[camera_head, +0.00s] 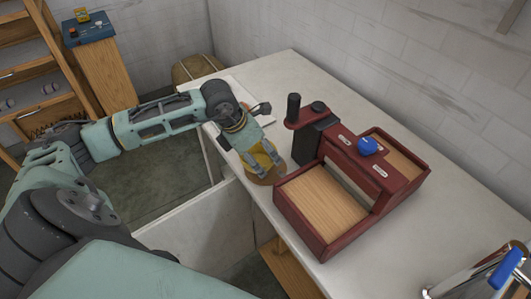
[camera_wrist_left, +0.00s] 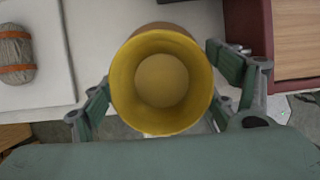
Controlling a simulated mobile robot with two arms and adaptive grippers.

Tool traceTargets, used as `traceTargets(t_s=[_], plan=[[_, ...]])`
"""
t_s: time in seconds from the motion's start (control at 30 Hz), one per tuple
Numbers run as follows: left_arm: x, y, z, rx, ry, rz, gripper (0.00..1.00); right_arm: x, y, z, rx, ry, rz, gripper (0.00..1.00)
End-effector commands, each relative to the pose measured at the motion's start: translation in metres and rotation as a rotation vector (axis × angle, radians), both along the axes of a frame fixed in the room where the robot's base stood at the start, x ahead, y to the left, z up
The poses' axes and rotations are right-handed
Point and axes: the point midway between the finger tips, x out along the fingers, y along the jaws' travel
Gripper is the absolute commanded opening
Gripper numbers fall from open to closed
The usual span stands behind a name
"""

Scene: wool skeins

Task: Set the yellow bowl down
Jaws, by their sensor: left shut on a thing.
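The yellow bowl (camera_wrist_left: 162,80) is upright in the left wrist view, its round mouth facing the camera and its inside empty. My left gripper (camera_wrist_left: 165,90) is shut on it, with a finger on either side of the bowl. In the head view my left gripper (camera_head: 264,162) is over the near left edge of the white table (camera_head: 345,100), and it hides most of the bowl. A brown round edge shows just below the fingers. I cannot tell whether the bowl touches the table. My right gripper is not in view.
A dark red wooden device (camera_head: 345,238) with a blue knob stands close on the right. A grey skein with orange bands (camera_wrist_left: 16,55) lies on a white board (camera_wrist_left: 45,95) to the left. A metal container (camera_head: 460,285) is at the lower right. The table's far part is clear.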

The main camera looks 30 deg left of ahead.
Motion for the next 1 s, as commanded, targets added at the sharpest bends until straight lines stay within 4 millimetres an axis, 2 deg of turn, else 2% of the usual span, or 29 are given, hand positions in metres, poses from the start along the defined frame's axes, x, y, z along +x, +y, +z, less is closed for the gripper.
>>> traceTargets(t_s=[0.03, 0.1, 0.2, 0.33, 0.53, 0.87, 0.9, 1.0], plan=[[0.010, -0.004, 0.003, -0.004, -0.002, 0.002, 0.54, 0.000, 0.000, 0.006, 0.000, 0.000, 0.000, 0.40], [0.018, -0.007, 0.002, -0.003, -0.002, 0.001, 0.54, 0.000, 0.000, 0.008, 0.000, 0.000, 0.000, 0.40], [0.023, -0.010, 0.001, 0.000, 0.000, 0.001, 0.54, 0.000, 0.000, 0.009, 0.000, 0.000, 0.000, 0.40], [0.024, -0.010, -0.008, 0.000, 0.004, 0.001, 0.54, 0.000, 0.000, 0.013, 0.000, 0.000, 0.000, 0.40], [0.023, -0.010, -0.033, 0.000, 0.004, 0.001, 0.54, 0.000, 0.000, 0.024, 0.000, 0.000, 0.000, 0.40], [0.024, -0.009, -0.039, 0.001, 0.001, 0.000, 0.54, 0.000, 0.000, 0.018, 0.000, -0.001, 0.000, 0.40], [0.023, -0.009, -0.037, 0.001, 0.001, 0.001, 0.83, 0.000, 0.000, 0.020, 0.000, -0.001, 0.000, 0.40], [0.023, -0.009, -0.037, 0.001, 0.001, 0.001, 0.92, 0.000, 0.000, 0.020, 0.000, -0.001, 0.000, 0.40]])
